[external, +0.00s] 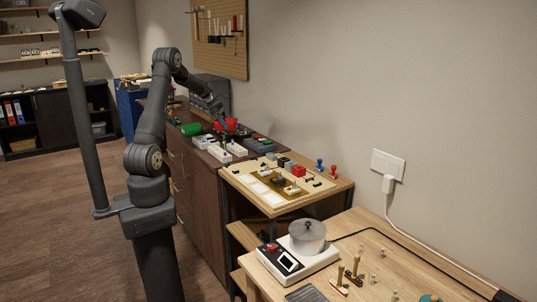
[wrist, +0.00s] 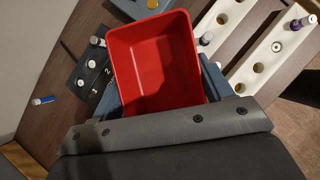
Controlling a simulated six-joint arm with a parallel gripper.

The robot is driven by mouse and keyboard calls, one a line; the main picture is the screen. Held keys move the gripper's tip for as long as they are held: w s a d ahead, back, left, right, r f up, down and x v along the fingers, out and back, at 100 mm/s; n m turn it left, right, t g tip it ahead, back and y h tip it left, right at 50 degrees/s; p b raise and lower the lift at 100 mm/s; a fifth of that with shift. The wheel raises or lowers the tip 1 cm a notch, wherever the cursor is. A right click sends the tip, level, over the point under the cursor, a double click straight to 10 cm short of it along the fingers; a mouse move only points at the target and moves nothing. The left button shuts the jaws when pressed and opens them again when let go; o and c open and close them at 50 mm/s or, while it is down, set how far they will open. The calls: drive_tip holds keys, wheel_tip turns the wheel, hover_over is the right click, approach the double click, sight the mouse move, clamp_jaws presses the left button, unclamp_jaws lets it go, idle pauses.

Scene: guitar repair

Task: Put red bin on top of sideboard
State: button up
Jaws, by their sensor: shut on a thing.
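The red bin (external: 231,124) is over the top of the dark brown sideboard (external: 203,190) in the external view, below the end of my arm. In the wrist view the open, empty inside of the red bin (wrist: 155,62) faces the camera. My gripper (wrist: 160,82) is shut on the bin, with blue-grey finger parts showing at its left and right sides. The bin's underside is hidden, so I cannot tell whether it touches the surface.
A green cylinder (external: 191,129) lies left of the bin. White racks (external: 228,152) with small bottles are in front of it; a dark numbered rack (wrist: 92,70) is close by. A wooden board with small parts (external: 285,184) fills the nearer table. The wall is behind.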

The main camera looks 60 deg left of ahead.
drive_tip(key=s+a+r+n+t+y, duration=0.1)
drive_tip(key=s+a+r+n+y, duration=0.1)
drive_tip(key=s+a+n+y, duration=0.45)
drive_tip(key=s+a+f, duration=0.1)
drive_tip(key=a+f, duration=0.1)
drive_tip(key=a, duration=0.2)
drive_tip(key=a+f+h, duration=0.1)
drive_tip(key=a+f, duration=0.1)
drive_tip(key=a, duration=0.3)
drive_tip(key=s+a+f+n+h, duration=0.1)
drive_tip(key=a+f, duration=0.1)
drive_tip(key=a, duration=0.2)
drive_tip(key=shift+s+a+f, duration=0.15)
drive_tip(key=shift+s+f, duration=0.2)
drive_tip(key=shift+a+f+h, duration=0.1)
drive_tip(key=shift+a+h, duration=0.05)
drive_tip(key=shift+h, duration=0.1)
drive_tip(key=shift+s+f, duration=0.1)
drive_tip(key=shift+f, duration=1.9)
drive_tip(key=shift+f, duration=0.1)
drive_tip(key=o, duration=0.7)
drive_tip(key=shift+o, duration=0.2)
